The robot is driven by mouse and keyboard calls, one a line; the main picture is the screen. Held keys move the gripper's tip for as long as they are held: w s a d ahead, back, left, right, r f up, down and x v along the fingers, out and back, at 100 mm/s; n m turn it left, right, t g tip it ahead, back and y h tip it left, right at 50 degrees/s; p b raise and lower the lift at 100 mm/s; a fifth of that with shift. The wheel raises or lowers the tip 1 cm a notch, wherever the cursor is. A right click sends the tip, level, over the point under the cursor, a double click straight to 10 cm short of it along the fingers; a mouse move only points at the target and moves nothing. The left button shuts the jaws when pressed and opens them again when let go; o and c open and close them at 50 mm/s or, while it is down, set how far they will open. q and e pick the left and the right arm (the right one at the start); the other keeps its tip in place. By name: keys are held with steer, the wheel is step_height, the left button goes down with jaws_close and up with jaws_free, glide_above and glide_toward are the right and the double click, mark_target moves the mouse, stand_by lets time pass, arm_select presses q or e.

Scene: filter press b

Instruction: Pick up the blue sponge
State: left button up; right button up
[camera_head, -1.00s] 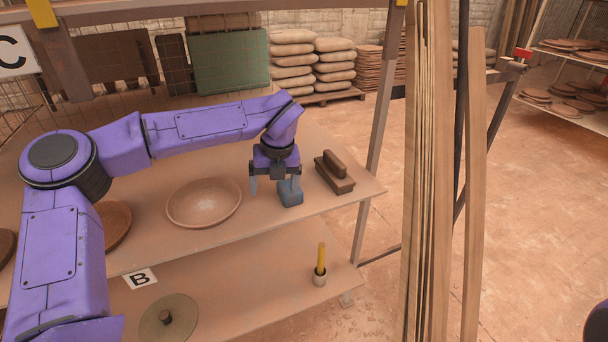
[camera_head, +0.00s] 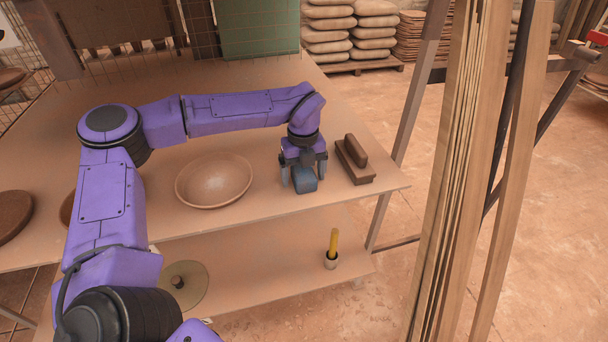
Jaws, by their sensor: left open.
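The blue sponge (camera_head: 304,184) is a small blue-grey block on the upper wooden shelf (camera_head: 240,220), between a shallow clay bowl and a brown block with a handle. My left gripper (camera_head: 303,176) points down right over the sponge. Its jaws are open, with one finger on the left side of the sponge and the other on its right. I cannot tell whether the fingers touch it. The gripper hides the sponge's far part. My right gripper is not in view.
The clay bowl (camera_head: 214,181) stands close left of the gripper, and the brown handled block (camera_head: 354,160) close right. A lower shelf holds a cup with a yellow stick (camera_head: 332,252) and a round disc (camera_head: 185,287). Upright wooden planks (camera_head: 470,170) stand at the right.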

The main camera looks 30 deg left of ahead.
mark_target(303, 173)
arm_select(q)
steer(key=shift+f, duration=0.25)
steer(key=c, duration=1)
steer(key=shift+r, duration=0.15)
steer(key=shift+c, duration=0.2)
steer(key=shift+r, duration=0.3)
steer(key=r, duration=0.3)
steer(key=shift+s+d, duration=0.1)
steer(key=shift+s, duration=0.15)
steer(key=s+r, duration=0.2)
steer(key=s+d+r+b, duration=0.1)
steer(key=r, duration=0.1)
steer(key=shift+s+r, duration=0.2)
steer(key=shift+s, duration=0.15)
steer(key=s+d+r+b, duration=0.2)
steer(key=s+r, duration=0.2)
steer(key=s, duration=0.5)
steer(key=shift+s+r, duration=0.3)
steer(key=shift+r, duration=0.1)
steer(key=shift+o, duration=0.5)
